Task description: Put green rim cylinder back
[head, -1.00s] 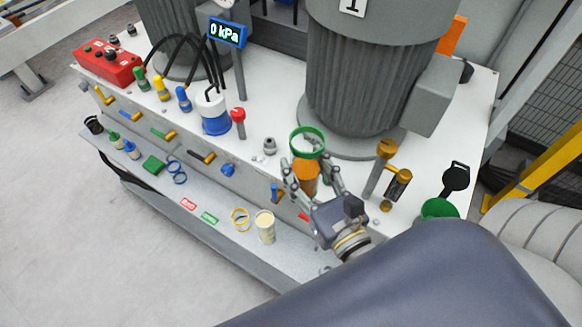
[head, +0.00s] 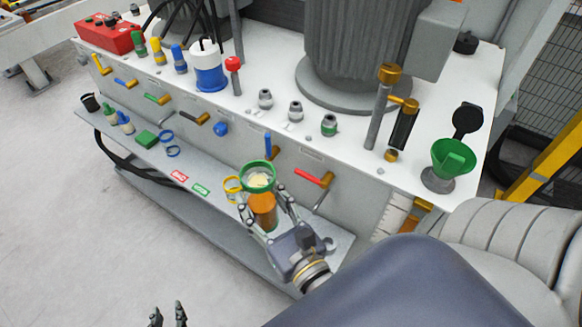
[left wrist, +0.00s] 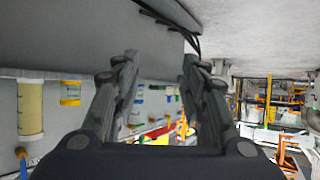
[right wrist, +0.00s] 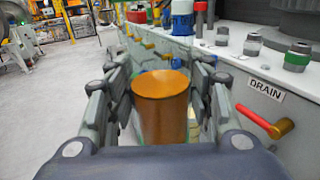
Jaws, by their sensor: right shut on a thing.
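My left gripper (head: 168,314) shows only fingertips at the bottom edge of the head view. In the left wrist view its fingers (left wrist: 158,65) are apart and empty.
A cream cylinder (left wrist: 31,108) shows in the left wrist view. A red-handled valve (head: 312,177) juts out beside my right gripper. A green funnel (head: 452,160) stands at right.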

